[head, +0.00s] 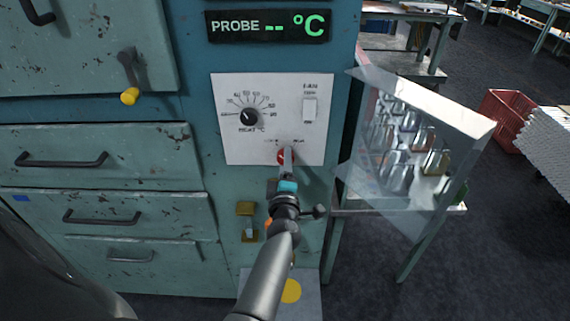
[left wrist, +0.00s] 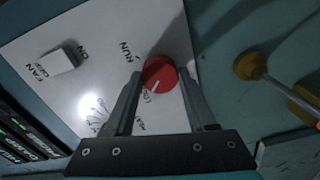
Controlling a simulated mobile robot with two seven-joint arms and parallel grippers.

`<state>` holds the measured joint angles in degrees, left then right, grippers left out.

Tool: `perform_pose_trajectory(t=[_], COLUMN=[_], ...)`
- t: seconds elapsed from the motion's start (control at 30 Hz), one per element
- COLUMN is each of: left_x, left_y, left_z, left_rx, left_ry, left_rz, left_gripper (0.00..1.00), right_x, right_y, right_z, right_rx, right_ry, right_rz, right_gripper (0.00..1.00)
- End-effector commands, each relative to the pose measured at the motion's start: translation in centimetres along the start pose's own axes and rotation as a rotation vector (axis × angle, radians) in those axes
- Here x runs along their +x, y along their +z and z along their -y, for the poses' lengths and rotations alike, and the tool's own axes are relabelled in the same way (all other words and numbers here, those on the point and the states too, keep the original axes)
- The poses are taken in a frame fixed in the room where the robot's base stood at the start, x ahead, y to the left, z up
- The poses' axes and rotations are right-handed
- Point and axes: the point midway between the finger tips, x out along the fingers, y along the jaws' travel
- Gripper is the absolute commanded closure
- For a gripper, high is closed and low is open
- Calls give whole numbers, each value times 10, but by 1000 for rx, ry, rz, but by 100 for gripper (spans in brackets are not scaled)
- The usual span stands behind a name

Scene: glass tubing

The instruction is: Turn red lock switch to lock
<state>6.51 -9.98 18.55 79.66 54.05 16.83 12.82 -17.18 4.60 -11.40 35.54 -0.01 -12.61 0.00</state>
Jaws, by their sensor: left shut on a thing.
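The red lock switch (head: 284,157) is a round red knob low on the white control panel (head: 240,142). In the left wrist view, the red switch (left wrist: 159,71) sits between my finger pads, with RUN lettering to its upper left and partly hidden LOCK lettering just below it. A short white mark on the knob points down and slightly left, toward the LOCK lettering. My left gripper (head: 287,160) is shut on the switch, with its fingers at either side of it. My fingers hide part of the knob in the head view. My right gripper is not in view.
A black heat dial (head: 249,117) and a white fan switch (head: 310,110) share the panel. A yellow-knobbed handle (head: 130,95) is to the left, and a brass fitting (head: 246,209) lies below. A clear-sided case of glassware (head: 408,130) stands close on the right.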

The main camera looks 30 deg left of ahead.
Motion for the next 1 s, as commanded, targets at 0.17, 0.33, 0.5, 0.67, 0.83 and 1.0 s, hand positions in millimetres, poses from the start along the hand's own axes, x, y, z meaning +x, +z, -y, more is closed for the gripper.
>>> perform_pose_trajectory(t=[0.17,0.33,0.5,0.67,0.83,1.0], left_x=[0,0,0,0,0,0], left_y=[0,0,0,0,0,0], left_z=[0,0,0,0,0,0], left_rx=[-32,-41,-43,-43,-40,-39], left_ry=[0,0,0,0,0,0], left_rz=[0,0,0,0,0,0], left_gripper=[99,99,99,37,18,14], right_x=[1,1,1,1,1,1], right_y=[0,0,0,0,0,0], right_z=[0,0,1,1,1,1], right_rx=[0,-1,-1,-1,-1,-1], right_ry=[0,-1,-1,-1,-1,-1], right_rz=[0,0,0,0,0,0], right_gripper=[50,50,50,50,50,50])
